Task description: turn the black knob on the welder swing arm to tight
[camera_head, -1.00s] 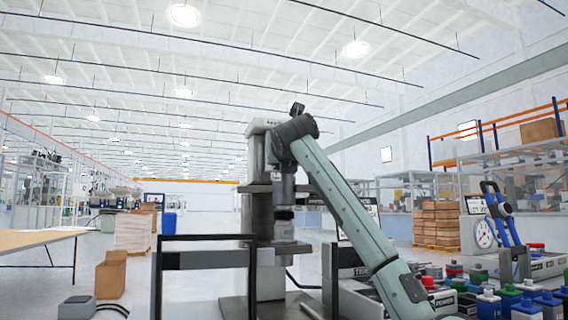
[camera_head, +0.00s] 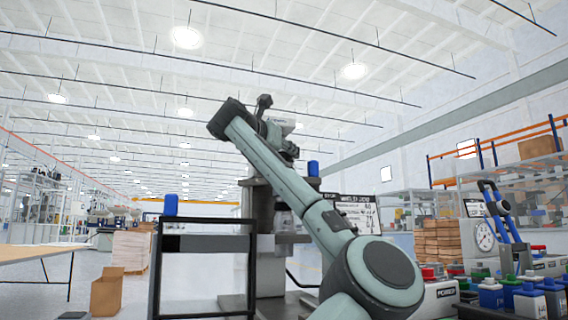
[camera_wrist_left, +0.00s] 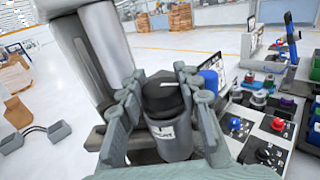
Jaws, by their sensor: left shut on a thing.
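The black knob (camera_wrist_left: 163,92) sits on top of a grey cylinder (camera_wrist_left: 172,138) with a white label in the left wrist view. My left gripper (camera_wrist_left: 159,86) is shut on the knob, with one jointed finger on each side of it. The knob stands upright; its turn position cannot be read. In the head view the grey welder column (camera_head: 262,208) stands at the centre, behind my pale green left arm. That arm hides the knob and the finger contact there. My right gripper is not in view.
A black frame (camera_head: 203,243) stands left of the welder. A blue cylinder (camera_wrist_left: 211,79) is close to the right of my left gripper. Several switches and buttons (camera_wrist_left: 262,148) are on boxes at right. A white sign (camera_head: 357,214) stands behind my arm.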

